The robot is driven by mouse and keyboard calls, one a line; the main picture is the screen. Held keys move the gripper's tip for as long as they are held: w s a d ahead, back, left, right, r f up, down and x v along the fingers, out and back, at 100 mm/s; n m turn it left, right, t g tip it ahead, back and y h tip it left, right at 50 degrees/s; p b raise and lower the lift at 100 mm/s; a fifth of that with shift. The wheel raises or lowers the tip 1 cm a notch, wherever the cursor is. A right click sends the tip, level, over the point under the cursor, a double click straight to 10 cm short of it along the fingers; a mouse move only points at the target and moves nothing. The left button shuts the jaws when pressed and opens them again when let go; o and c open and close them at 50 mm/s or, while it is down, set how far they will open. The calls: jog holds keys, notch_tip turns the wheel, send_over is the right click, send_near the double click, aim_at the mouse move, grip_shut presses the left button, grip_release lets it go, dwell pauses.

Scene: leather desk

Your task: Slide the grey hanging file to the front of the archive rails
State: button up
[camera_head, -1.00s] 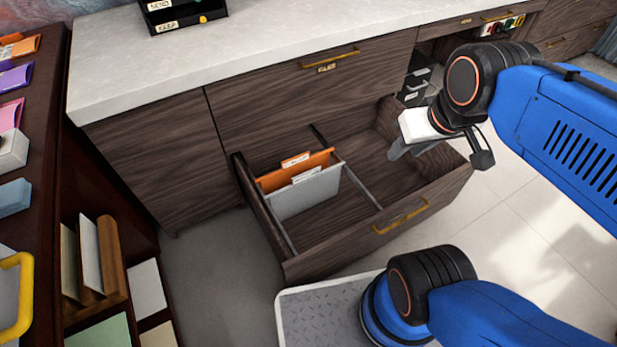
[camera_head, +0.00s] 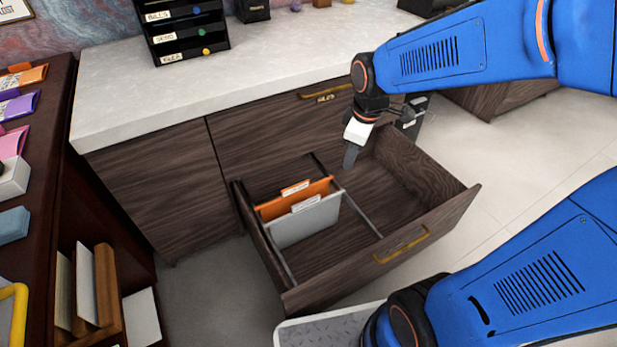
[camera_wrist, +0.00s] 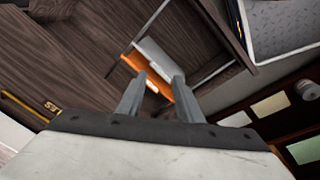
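The grey hanging file (camera_head: 306,224) hangs in the open drawer (camera_head: 330,282), between two metal rails (camera_head: 360,215). It is in front of an orange hanging file (camera_head: 268,209), close against it, toward the back of the rails. Both carry white label tabs. My gripper (camera_head: 350,157) is above the drawer, to the right of and behind the files, pointing down and touching nothing. In the wrist view its two fingers (camera_wrist: 156,85) are apart and empty. The grey file (camera_wrist: 158,55) and the orange file (camera_wrist: 132,64) show beyond the fingertips.
The rails in front of the grey file are bare. The drawer's right compartment (camera_head: 385,185) is empty. A worktop (camera_head: 250,70) with a black tray stack (camera_head: 185,30) overhangs behind. A dark shelf unit (camera_head: 40,180) stands at left. A grey-topped platform (camera_head: 330,328) is at the drawer's front.

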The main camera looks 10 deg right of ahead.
jog(key=w+a+f+n+g, duration=0.1)
jog(key=w+a+f+n, duration=0.45)
jog(key=w+f, duration=0.3)
jog(key=n+g, duration=0.1)
jog(key=n, duration=0.4)
send_near(309, 206)
jog(key=f, duration=1.2)
jog(key=shift+w+a, duration=0.2)
jog(key=shift+w, duration=0.15)
jog(key=shift+c, duration=0.4)
grip_shut()
jog(key=shift+s, duration=0.1)
